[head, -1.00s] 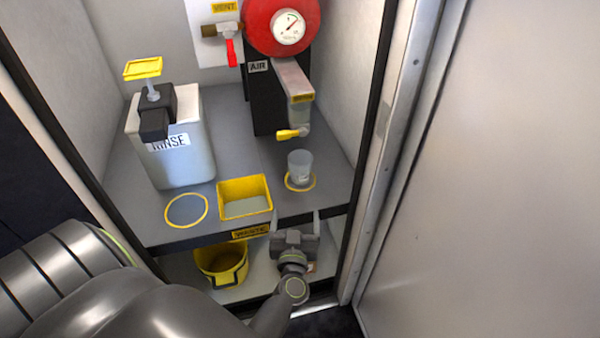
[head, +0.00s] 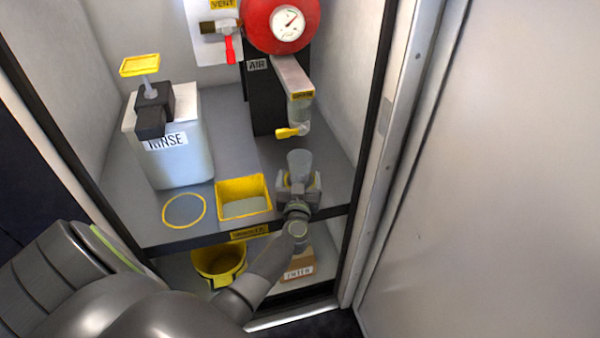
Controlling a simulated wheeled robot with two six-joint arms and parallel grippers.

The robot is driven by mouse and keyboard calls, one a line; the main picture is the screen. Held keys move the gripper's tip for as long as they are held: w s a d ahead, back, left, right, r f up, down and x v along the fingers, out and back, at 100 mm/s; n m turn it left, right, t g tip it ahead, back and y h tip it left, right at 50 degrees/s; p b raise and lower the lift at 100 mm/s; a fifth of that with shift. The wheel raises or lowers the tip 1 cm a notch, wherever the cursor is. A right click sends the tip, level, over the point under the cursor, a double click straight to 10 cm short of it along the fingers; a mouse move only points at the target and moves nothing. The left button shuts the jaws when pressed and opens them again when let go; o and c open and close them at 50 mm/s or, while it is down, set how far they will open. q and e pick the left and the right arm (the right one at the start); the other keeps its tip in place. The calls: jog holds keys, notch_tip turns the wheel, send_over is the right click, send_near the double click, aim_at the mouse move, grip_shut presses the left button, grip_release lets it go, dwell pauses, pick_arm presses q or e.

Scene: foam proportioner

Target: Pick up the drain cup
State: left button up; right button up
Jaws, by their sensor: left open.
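The drain cup (head: 299,160) is a small clear cup, upright on the grey shelf below the drain spout. Its upper part shows; its lower part and the yellow ring under it are mostly hidden behind my left gripper (head: 299,182). The left gripper is open, with its fingers to the left and right of the cup's lower part. I cannot tell whether the fingers touch it. My right gripper is not in view.
The drain spout (head: 300,108) with its yellow lever (head: 287,132) hangs just above the cup. A yellow tray (head: 243,185) is to the left, with the rinse dispenser (head: 180,150) farther left. A yellow bucket (head: 219,262) stands below. A metal door (head: 500,180) is at right.

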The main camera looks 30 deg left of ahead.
pick_arm(q)
jog(key=shift+w+a, duration=0.3)
jog(key=shift+w, duration=0.25)
jog(key=c, duration=1.1)
jog(key=shift+s+r, duration=0.1)
jog(key=shift+r, duration=0.05)
